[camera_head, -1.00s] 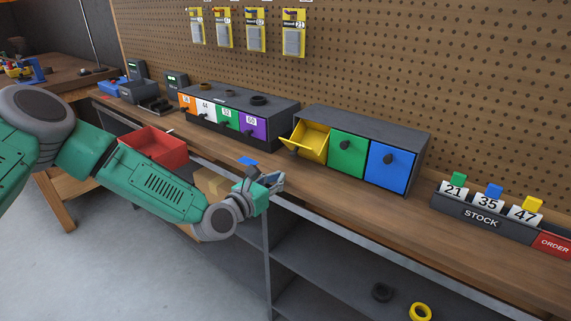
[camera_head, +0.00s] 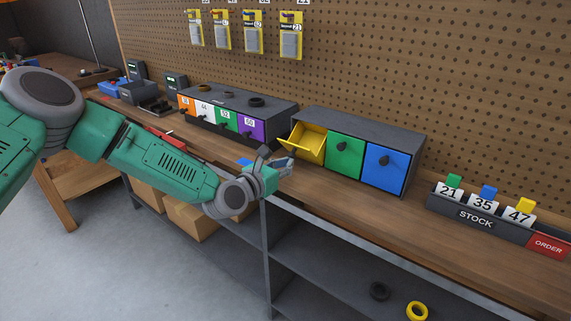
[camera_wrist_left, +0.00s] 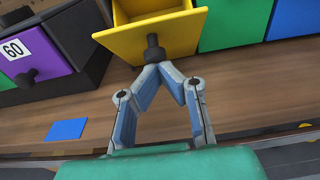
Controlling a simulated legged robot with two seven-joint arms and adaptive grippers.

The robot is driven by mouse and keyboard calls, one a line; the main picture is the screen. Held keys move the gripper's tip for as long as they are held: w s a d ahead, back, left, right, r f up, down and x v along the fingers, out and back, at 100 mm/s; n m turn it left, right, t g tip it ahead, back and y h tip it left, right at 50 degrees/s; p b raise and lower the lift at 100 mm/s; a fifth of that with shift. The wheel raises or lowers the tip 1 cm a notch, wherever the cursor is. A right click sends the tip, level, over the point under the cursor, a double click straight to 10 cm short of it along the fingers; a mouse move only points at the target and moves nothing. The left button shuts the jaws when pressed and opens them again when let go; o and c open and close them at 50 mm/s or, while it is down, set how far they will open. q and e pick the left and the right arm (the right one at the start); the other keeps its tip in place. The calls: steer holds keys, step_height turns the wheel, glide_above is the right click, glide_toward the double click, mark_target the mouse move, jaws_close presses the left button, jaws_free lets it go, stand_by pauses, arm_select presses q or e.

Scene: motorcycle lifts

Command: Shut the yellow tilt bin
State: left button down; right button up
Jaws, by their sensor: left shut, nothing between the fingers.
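The yellow tilt bin (camera_head: 308,143) is the left one of three bins in a dark grey cabinet (camera_head: 372,126). Its front leans outward, so it stands open. In the left wrist view the yellow front (camera_wrist_left: 152,38) fills the top middle, with a dark knob (camera_wrist_left: 154,50) on it. My left gripper (camera_head: 290,165) is shut and empty, just in front of and below the yellow bin. In the left wrist view its fingertips (camera_wrist_left: 160,68) meet just below the knob; I cannot tell whether they touch it. My right gripper is not in view.
Green (camera_head: 345,153) and blue (camera_head: 385,167) bins beside it are shut. A cabinet with orange, white, green and purple drawers (camera_head: 232,112) stands to the left. A blue card (camera_wrist_left: 67,130) lies on the bench. A stock rack (camera_head: 478,219) stands at right.

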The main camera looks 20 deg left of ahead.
mark_target(292, 144)
arm_select(q)
steer(key=shift+w+d+r+p, duration=0.15)
steer(key=shift+r+p, duration=0.25)
steer(key=shift+r, duration=0.2)
steer(key=r+g+p, duration=0.1)
steer(key=p, duration=0.1)
steer(key=w+r+g+y+p, duration=0.1)
steer(key=p, duration=0.1)
steer(key=w+r+g+p, duration=0.1)
steer(key=g+p, duration=0.1)
steer(key=shift+d+r+p, duration=0.15)
steer(key=shift+r+p, duration=0.1)
steer(key=shift+p, duration=0.05)
steer(key=shift+w+d+r+g+y+p, duration=0.1)
steer(key=shift+w+r+g+y+p, duration=0.05)
steer(key=shift+w+g+y+p, duration=0.2)
steer(key=shift+w, duration=0.1)
steer(key=shift+w+d+r, duration=0.25)
steer(key=shift+w+d, duration=0.25)
steer(key=shift+w, duration=0.3)
steer(key=shift+w+r, duration=0.15)
steer(key=shift+r, duration=0.05)
steer(key=shift+w+a+r, duration=0.1)
steer(key=shift+w+r, duration=0.05)
steer(key=shift+r, duration=0.05)
steer(key=shift+f, duration=0.1)
